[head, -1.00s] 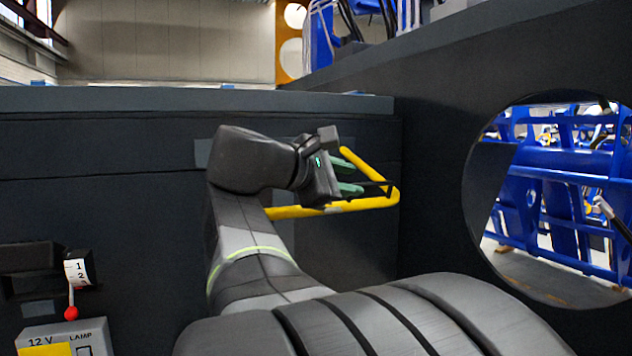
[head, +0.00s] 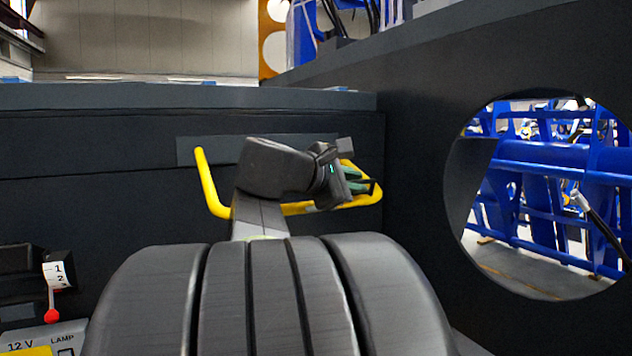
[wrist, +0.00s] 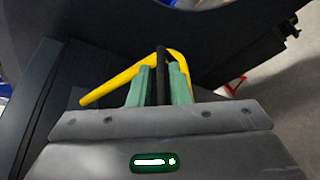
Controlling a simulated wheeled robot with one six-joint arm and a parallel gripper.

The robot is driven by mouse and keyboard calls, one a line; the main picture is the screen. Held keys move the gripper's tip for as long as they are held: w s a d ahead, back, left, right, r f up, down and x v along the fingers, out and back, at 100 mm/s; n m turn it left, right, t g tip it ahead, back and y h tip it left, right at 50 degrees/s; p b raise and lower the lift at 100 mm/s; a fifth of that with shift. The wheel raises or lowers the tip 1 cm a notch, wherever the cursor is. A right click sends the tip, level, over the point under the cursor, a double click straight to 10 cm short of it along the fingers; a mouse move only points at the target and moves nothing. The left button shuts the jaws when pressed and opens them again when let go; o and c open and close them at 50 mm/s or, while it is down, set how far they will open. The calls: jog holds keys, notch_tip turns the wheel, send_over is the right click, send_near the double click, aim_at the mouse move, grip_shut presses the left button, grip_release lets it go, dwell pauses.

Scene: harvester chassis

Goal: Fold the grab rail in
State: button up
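The yellow grab rail (head: 208,185) is a bent bar in front of the dark chassis panel. In the head view its left arm rises at a slant, its long bar runs behind my arm, and its right corner is by the side wall. My gripper (head: 358,183) is at the rail's right end. In the wrist view the rail (wrist: 105,92) bends just beyond the green fingertips of my gripper (wrist: 160,78). The fingers are apart, with a thin black bar between them that reaches across the rail's bend. Whether it touches the rail cannot be told. My arm hides the rail's middle.
A dark side wall with a large round opening (head: 540,200) stands at right, with blue frames behind it. A lever with a red knob (head: 52,315) and a 12 V lamp box (head: 45,340) are at lower left. A flat ledge (head: 180,97) tops the panel.

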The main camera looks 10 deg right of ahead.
grip_shut()
jog(key=shift+f+b, duration=0.65)
jog(key=shift+b, duration=0.25)
jog(key=w+a+f+m+t+b, duration=0.1)
jog(key=w+f+m+b, duration=0.2)
jog(key=f+b, duration=0.6)
jog(key=w+a+f+m+t+b, duration=0.2)
jog(key=w+f+b, duration=0.25)
jog(key=b, duration=0.85)
jog(key=w+a+f+m+h+b, duration=0.3)
jog(key=w+f+m+b, duration=0.3)
jog(key=w+b, duration=0.5)
jog(key=shift+w+a+f+m, duration=0.4)
jog(key=shift+a+f, duration=0.2)
jog(key=shift+f, duration=0.2)
